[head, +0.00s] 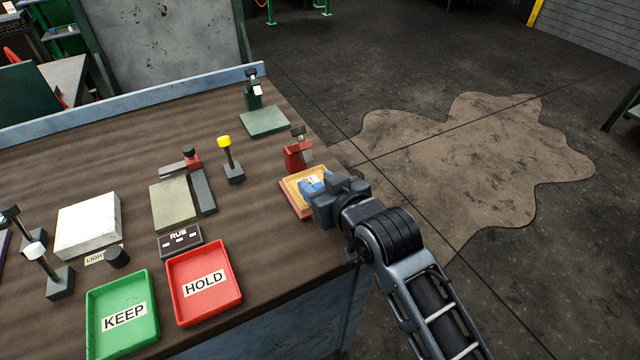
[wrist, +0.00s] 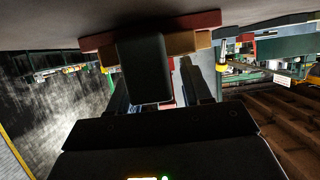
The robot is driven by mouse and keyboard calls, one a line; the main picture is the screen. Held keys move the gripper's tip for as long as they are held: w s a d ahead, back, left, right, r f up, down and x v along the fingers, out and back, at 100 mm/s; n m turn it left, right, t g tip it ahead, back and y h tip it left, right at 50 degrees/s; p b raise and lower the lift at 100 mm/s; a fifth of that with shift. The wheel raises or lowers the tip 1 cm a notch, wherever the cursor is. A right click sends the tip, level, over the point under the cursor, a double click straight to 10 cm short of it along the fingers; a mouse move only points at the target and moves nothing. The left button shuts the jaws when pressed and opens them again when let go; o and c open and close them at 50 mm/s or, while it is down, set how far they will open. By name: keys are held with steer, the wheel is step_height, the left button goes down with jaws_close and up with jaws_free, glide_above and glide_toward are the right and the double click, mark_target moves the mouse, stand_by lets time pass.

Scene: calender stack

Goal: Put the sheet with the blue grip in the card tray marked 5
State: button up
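A small orange tray (head: 292,198) sits near the bench's right edge in the head view. A blue piece with a pale label (head: 311,184) shows in it; I cannot tell whether this is the blue grip. My gripper (head: 318,192) is low at the tray's right side and hides part of it. No number 5 is readable.
A red clamp-like stand (head: 297,152) is close behind the orange tray. A yellow-knobbed post (head: 230,160) and a green-based stand (head: 264,122) are farther off. A red HOLD tray (head: 205,307) and green KEEP tray (head: 123,340) lie at the front. Bare bench separates HOLD from the orange tray.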

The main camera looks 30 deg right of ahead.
steer(key=shift+f, duration=0.45)
steer(key=shift+r, duration=0.2)
steer(key=v, duration=0.6)
steer(key=r+v, duration=0.1)
steer(key=v, duration=0.5)
steer(key=shift+r, duration=0.15)
steer(key=s+f, duration=0.4)
steer(key=s, duration=1.2)
steer(key=shift+t, duration=0.6)
steer(key=v, duration=1.4)
